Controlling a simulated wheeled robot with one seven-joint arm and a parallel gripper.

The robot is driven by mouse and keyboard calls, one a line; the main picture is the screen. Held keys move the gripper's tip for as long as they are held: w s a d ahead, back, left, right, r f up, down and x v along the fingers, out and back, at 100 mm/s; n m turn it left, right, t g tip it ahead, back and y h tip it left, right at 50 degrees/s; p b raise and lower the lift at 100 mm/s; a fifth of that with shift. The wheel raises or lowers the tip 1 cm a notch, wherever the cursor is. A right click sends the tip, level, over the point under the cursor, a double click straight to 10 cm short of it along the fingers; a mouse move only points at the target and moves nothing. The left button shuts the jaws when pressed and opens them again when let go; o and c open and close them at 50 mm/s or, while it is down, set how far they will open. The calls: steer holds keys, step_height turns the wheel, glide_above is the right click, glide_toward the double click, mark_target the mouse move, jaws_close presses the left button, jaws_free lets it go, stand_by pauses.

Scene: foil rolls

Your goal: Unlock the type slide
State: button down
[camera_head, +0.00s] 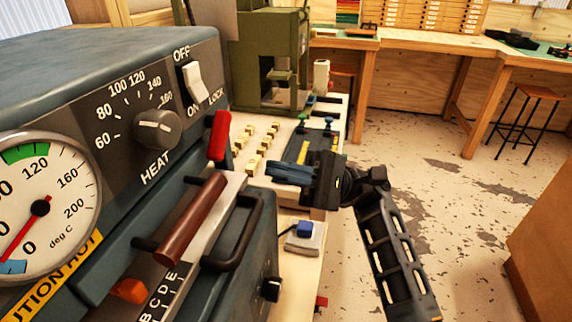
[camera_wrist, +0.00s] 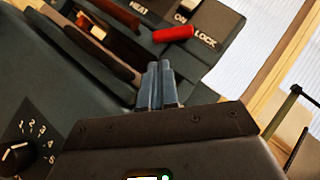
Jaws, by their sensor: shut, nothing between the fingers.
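A red lever (camera_head: 219,135) stands at the right edge of the grey machine's front panel, below the printed word LOCK. It also shows in the wrist view (camera_wrist: 174,33), lying across just beyond my fingertips. The type slide (camera_head: 162,290) seems to be the strip with white letters at the machine's lower front, partly cut off by the frame. My gripper (camera_head: 278,172) is shut and empty, its blue-grey fingers pointing left toward the machine. In the wrist view the closed fingers (camera_wrist: 154,78) are apart from the red lever.
A brown handle (camera_head: 190,220) and a dark looped handle (camera_head: 238,235) stick out from the machine below the lever. A white switch (camera_head: 195,82), a heat knob (camera_head: 157,129) and a gauge (camera_head: 40,208) are on the panel. Small type blocks (camera_head: 262,142) lie on the bench behind.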

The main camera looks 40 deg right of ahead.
steer(key=p+x, duration=0.1)
steer(key=x, duration=0.5)
steer(key=shift+w+a+r+p, duration=0.1)
steer(key=shift+a+r+p, duration=0.1)
steer(key=shift+a+p, duration=0.1)
steer(key=shift+s+a+r+p, duration=0.15)
steer(key=shift+s+a+p, duration=0.15)
steer(key=shift+s+a, duration=0.25)
steer(key=shift+w, duration=0.1)
steer(key=b+v, duration=0.2)
steer(key=v, duration=0.5)
steer(key=shift+d+f, duration=0.25)
steer(key=shift+d, duration=0.05)
